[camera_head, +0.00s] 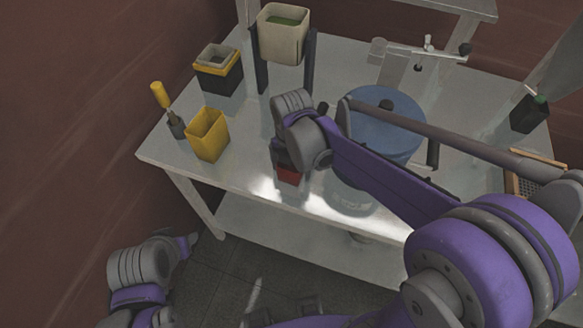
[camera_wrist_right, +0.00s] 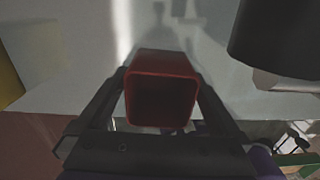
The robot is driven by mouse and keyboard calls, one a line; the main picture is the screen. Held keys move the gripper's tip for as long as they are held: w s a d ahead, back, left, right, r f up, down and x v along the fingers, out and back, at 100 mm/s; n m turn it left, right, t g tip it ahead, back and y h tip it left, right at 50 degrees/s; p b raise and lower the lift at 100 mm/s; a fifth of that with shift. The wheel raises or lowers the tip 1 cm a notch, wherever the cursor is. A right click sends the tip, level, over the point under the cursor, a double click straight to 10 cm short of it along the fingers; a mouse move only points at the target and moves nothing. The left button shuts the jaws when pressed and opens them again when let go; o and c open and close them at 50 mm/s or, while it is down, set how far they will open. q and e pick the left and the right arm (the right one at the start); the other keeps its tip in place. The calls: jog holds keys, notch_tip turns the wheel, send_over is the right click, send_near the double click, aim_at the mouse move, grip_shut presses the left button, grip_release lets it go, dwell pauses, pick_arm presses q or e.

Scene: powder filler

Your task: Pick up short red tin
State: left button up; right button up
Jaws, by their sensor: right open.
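The short red tin (camera_head: 289,176) stands on the metal table near its front edge, partly hidden behind my right wrist in the head view. In the right wrist view the red tin (camera_wrist_right: 161,92) shows its open square top and dark inside. My right gripper (camera_wrist_right: 152,80) is open, with one finger on each side of the tin. I cannot tell whether either finger touches it. In the head view my right gripper is mostly hidden by its own wrist. My left arm shows low at the left, but its gripper fingers cannot be made out.
A yellow tin (camera_head: 207,136) and a yellow-handled tool (camera_head: 163,98) stand left of the red tin. A black and yellow box (camera_head: 218,71) and a raised beige container (camera_head: 283,34) are behind. A large blue round vessel (camera_head: 385,125) is close on the right.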

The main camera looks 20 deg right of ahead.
jog(key=c, duration=1.3)
jog(key=shift+r, duration=0.1)
